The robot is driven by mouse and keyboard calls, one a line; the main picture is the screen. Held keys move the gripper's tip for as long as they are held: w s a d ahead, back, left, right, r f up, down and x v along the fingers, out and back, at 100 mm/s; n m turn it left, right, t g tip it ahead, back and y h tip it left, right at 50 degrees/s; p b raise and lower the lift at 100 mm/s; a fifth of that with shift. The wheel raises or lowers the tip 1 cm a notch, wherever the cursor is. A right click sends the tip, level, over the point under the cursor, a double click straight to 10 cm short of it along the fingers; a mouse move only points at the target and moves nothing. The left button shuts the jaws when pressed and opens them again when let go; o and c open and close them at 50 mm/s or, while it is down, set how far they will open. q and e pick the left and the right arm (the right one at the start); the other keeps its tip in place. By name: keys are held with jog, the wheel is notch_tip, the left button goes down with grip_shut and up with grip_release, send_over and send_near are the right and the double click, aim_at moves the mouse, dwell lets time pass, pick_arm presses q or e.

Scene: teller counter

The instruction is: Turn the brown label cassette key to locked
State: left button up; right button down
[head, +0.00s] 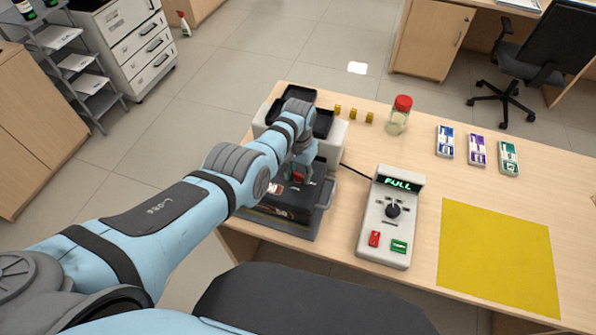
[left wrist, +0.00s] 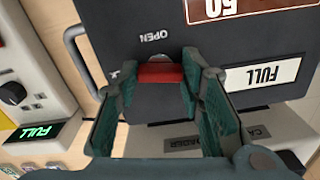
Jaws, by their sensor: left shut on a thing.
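The cassette (left wrist: 120,35) is a dark grey block in the machine at the counter's left end. It bears a brown label with white digits (left wrist: 240,8) and a white FULL plate (left wrist: 262,74). Its key is a red bar (left wrist: 160,73), also visible in the head view (head: 298,178), lying crosswise below the word OPEN in the wrist view. My left gripper (head: 301,166) reaches down over the cassette and is shut on the red key, with one green-padded finger at each end. The arm hides part of the cassette in the head view. My right gripper is not in view.
A control box (head: 388,225) with a FULL display, black knob and red and green buttons stands right of the machine (head: 335,140). Further right are a red-lidded jar (head: 398,115), several banknote bundles (head: 477,149) and a yellow mat (head: 498,258). Small yellow pieces (head: 353,115) lie behind.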

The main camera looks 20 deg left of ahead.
aim_at(298, 175)
pick_arm(q)
jog(key=shift+w+n, duration=0.1)
jog(key=shift+n, duration=1)
jog(key=o, duration=1.2)
jog(key=shift+c, duration=0.2)
jog(key=shift+r, duration=0.1)
notch_tip(298, 175, up, 12)
